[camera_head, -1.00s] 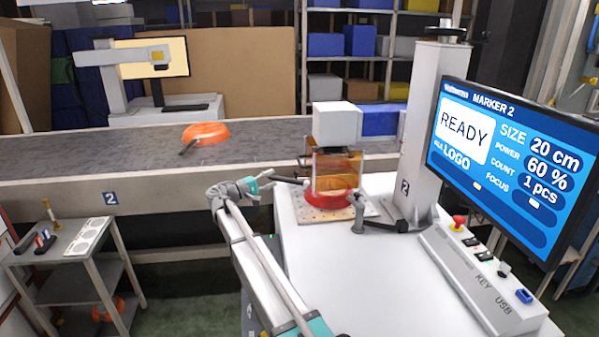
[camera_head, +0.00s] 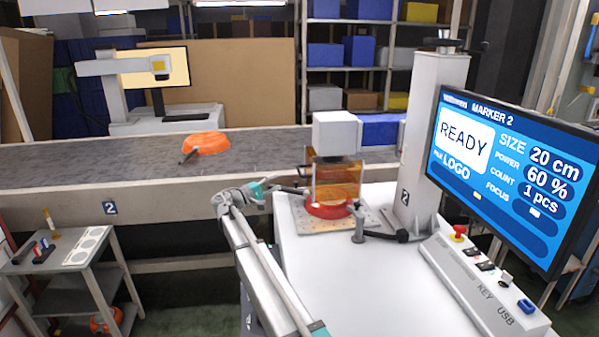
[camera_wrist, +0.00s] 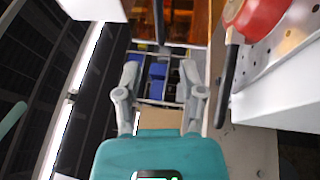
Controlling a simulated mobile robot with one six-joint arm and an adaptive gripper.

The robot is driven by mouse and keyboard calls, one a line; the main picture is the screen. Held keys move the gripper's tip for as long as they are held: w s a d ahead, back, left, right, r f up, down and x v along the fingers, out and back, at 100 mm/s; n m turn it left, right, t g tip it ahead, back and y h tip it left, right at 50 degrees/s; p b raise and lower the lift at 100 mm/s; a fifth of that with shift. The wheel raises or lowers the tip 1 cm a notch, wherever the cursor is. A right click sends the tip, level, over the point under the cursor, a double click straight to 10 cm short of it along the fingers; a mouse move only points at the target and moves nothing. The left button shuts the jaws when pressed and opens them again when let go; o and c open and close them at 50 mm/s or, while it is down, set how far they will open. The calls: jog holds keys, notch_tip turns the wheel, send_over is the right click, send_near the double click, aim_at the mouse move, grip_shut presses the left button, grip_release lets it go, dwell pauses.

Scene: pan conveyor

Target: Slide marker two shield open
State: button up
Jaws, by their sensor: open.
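Marker two stands on a white table, with a grey head (camera_head: 336,133) above an orange see-through shield (camera_head: 340,180). The shield surrounds the upper part of the marking spot. A red pan (camera_head: 328,210) lies under it on a perforated plate (camera_head: 362,220). My gripper (camera_head: 285,189) is at the shield's left side, fingers pointing toward it. In the wrist view my gripper (camera_wrist: 160,75) is open and empty, its fingers apart. A dark upright bar (camera_wrist: 158,18) shows ahead between them, before the orange shield (camera_wrist: 185,20). The pan's black handle (camera_wrist: 226,90) is to their right. Contact cannot be told.
The marker's screen (camera_head: 500,170) reads READY. A control box (camera_head: 485,285) and a small stand (camera_head: 358,222) are on the table (camera_head: 340,280). Behind runs a conveyor (camera_head: 60,178) with an orange pan (camera_head: 205,143). A small cart (camera_head: 60,262) stands at left.

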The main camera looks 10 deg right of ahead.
aim_at(299, 170)
jog(key=p+x, duration=0.1)
jog(key=x, duration=0.9)
jog(key=shift+w+d+p, duration=0.15)
jog(key=shift+d+p, duration=0.15)
jog(key=shift+d, duration=0.05)
grip_shut()
